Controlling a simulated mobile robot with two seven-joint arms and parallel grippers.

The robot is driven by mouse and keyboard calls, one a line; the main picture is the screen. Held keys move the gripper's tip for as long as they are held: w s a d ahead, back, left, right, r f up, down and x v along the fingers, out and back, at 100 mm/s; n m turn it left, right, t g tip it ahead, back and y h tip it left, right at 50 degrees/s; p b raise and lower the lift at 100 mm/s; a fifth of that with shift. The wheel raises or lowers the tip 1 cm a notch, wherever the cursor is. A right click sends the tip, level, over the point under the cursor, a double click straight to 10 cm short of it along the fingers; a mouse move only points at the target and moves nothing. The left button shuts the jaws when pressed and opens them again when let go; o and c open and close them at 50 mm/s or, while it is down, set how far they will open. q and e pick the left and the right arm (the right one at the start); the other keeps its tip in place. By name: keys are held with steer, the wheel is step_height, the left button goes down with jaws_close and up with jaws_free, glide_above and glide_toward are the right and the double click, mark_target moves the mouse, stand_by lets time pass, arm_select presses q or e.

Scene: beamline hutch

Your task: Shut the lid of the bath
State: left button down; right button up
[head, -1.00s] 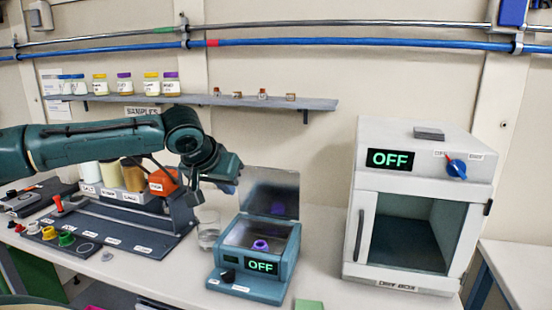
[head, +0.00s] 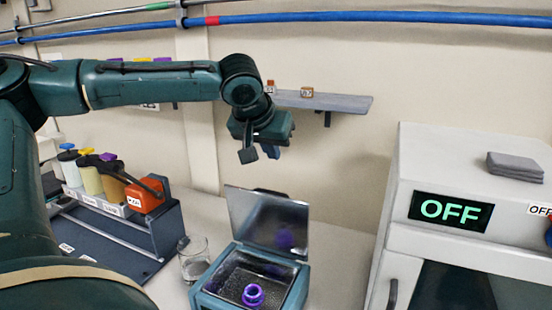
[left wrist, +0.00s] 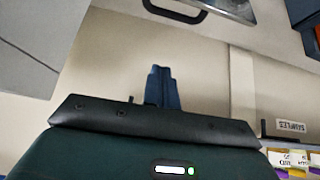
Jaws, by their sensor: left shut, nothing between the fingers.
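The bath (head: 293,292) is a teal box on the bench, and its grey metal lid (head: 262,215) stands open, tilted up at the back edge. A purple ring-shaped piece (head: 253,295) sits inside the bath. My left gripper (head: 262,153) is shut and empty, in the air above the raised lid and apart from it in the picture. The left wrist view shows its closed fingers (left wrist: 163,88); a dark loop handle on a grey metal edge at the top of that view looks like the lid's. My right gripper is not in view.
A clear beaker (head: 194,262) stands just left of the bath. A rack (head: 120,205) with several bottles and an orange block is further left. A white oven (head: 455,245) reading OFF stands to the right. A wall shelf (head: 335,101) is behind the gripper.

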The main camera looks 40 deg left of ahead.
mark_target(270, 218)
arm_select(q)
steer(key=f, duration=0.2)
steer(key=w+f+p, duration=0.1)
steer(key=f, duration=0.5)
steer(key=shift+w+a+f, duration=0.1)
steer(key=shift+w+a, duration=0.1)
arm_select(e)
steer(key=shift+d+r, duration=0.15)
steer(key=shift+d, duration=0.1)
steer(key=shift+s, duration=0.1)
